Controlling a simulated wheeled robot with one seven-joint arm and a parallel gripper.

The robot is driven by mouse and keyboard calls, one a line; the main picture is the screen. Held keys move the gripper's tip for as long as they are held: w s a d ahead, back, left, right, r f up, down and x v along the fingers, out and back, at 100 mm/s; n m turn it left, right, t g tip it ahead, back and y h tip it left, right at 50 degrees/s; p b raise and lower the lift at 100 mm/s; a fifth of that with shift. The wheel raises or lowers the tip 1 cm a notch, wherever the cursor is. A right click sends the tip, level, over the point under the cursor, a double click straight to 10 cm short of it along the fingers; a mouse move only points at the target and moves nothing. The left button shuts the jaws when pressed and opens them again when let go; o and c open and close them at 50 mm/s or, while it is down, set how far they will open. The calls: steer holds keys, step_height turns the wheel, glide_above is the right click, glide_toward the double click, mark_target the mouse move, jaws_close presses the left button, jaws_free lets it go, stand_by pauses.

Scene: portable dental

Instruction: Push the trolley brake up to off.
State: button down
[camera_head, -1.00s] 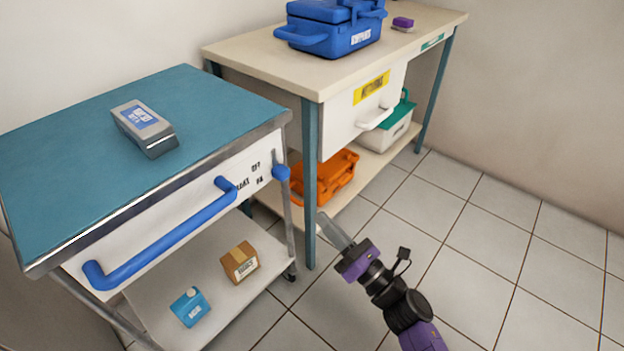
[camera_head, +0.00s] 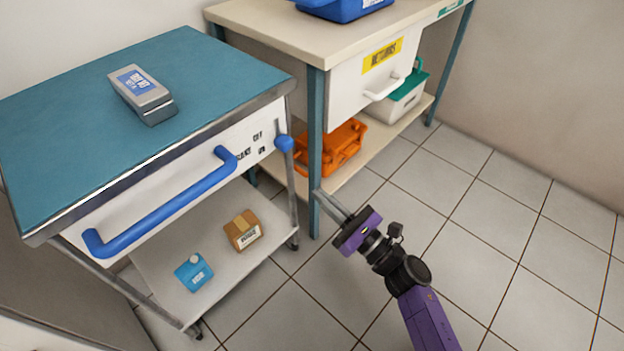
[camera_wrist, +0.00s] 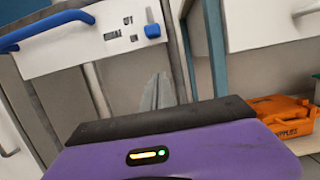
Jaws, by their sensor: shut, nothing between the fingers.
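The trolley (camera_head: 130,75) has a teal top and a white front panel with a long blue handle (camera_head: 160,205). The brake is a small blue knob (camera_head: 284,143) at the panel's right end, beside printed labels; it also shows in the wrist view (camera_wrist: 152,31). The knob sits level with the lower label, below the "OFF" mark. My gripper (camera_head: 322,197) is shut and empty, lower and to the right of the knob, in front of the bench leg. In the wrist view its fingertips (camera_wrist: 155,90) point toward the panel below the knob, apart from it.
A workbench (camera_head: 270,35) with a white drawer stands right of the trolley. Its leg (camera_head: 315,130) is near my gripper. An orange case (camera_head: 335,148) lies on its lower shelf. A cardboard box (camera_head: 243,230) and blue carton (camera_head: 194,272) sit on the trolley's shelf. Floor at right is clear.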

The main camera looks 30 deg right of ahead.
steer(key=w+a+r, duration=0.2)
steer(key=w+r, duration=0.4)
steer(key=w, duration=0.2)
steer(key=shift+a, duration=0.4)
steer(key=shift+w+r, duration=0.1)
steer(key=shift+r, duration=0.05)
step_height(320, 180, up, 5)
steer(key=p, duration=0.4)
steer(key=shift+f, duration=0.2)
steer(key=b, duration=0.4)
glide_toward(277, 130)
steer(key=s+d+f, duration=0.1)
steer(key=s+f, duration=0.3)
steer(key=f, duration=0.1)
steer(key=shift+s+d+f, duration=0.3)
steer(key=shift+s, duration=0.1)
